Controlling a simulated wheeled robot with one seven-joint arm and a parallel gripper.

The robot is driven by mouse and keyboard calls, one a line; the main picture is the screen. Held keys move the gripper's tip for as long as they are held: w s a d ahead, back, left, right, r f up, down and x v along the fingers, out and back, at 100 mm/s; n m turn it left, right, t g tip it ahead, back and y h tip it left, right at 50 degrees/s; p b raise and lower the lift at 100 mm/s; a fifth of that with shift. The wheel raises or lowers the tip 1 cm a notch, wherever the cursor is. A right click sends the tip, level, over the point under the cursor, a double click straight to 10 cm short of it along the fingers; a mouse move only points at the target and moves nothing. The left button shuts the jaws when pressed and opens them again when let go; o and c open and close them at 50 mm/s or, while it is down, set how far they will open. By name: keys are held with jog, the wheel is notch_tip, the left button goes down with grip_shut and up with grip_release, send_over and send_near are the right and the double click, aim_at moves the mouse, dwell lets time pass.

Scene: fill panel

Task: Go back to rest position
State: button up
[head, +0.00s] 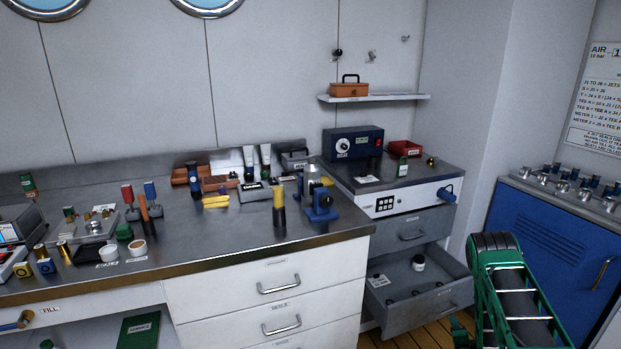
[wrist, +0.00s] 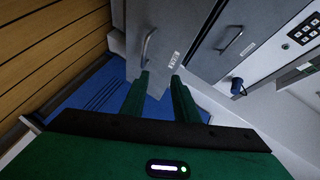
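My gripper (wrist: 159,82) shows in the wrist view as two green fingers standing apart, with nothing held between them. The corner of a grey drawer front shows beyond and between the fingertips; I cannot tell whether they touch it. In the head view my green arm rises at the lower right, beside the pulled-out lower drawer (head: 418,290).
A closed drawer (head: 411,232) sits above the open one. A white-fronted workbench (head: 265,290) crowded with bottles and tools stands to the left. A blue cabinet (head: 560,240) with a handle stands to the right. Wooden floor (head: 430,335) shows between.

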notch_tip(320, 180, up, 21)
jog(key=a+n+g+y, duration=0.1)
jog(key=n+g+y, duration=0.1)
jog(key=n+g, duration=0.3)
jog(key=s+r+n+g, duration=0.2)
jog(key=s+r+n, duration=0.1)
jog(key=s+r, duration=0.4)
jog(key=s+a+r+n+g, duration=0.1)
jog(key=s+r, duration=0.4)
jog(key=s, duration=0.8)
jog(key=s+a+r+n+g+y, duration=0.1)
jog(key=s+a+r+g, duration=0.2)
jog(key=s, duration=1)
jog(key=s+a+r+g+y, duration=0.1)
jog(key=s+a+r+g, duration=0.2)
jog(key=s+a+r, duration=0.3)
jog(key=s+r, duration=0.3)
jog(key=s, duration=0.4)
jog(key=shift+r+n, duration=0.25)
jog(key=shift+n, duration=0.15)
jog(key=shift+d, duration=0.1)
jog(key=shift+w+f, duration=0.25)
jog(key=shift+w, duration=0.3)
